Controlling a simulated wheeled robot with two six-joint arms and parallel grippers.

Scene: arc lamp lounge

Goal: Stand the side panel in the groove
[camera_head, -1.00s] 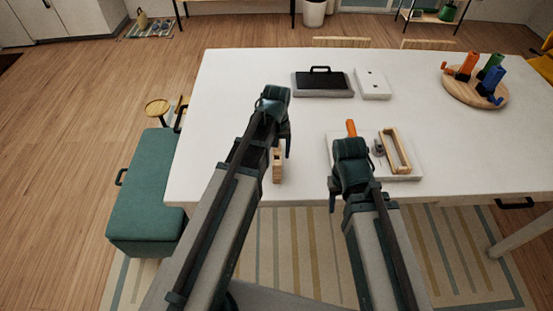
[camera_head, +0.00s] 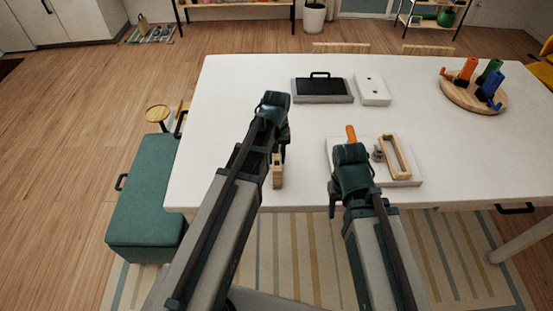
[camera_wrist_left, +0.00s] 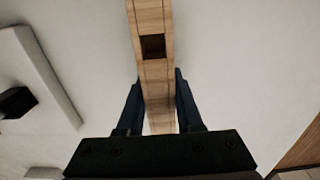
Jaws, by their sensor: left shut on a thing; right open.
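My left gripper (camera_head: 280,140) is over the near part of the white table, shut on a light wooden side panel (camera_head: 278,172). In the left wrist view the panel (camera_wrist_left: 155,75) runs between the two fingers (camera_wrist_left: 157,105), seen edge-on, with a dark square opening. A wooden frame piece (camera_head: 394,156) lies on a white board (camera_head: 405,182) to the right. I cannot make out the groove clearly. My right gripper (camera_head: 350,162) is open over the left part of that board, and its fingertips are mostly hidden by its own body.
An orange-handled thing (camera_head: 351,133) and a small grey part (camera_head: 378,154) are by the right gripper. A black-topped tray (camera_head: 322,98) and a white block (camera_head: 372,89) stand farther back. A round wooden board (camera_head: 458,95) holds coloured items. The table's middle is clear.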

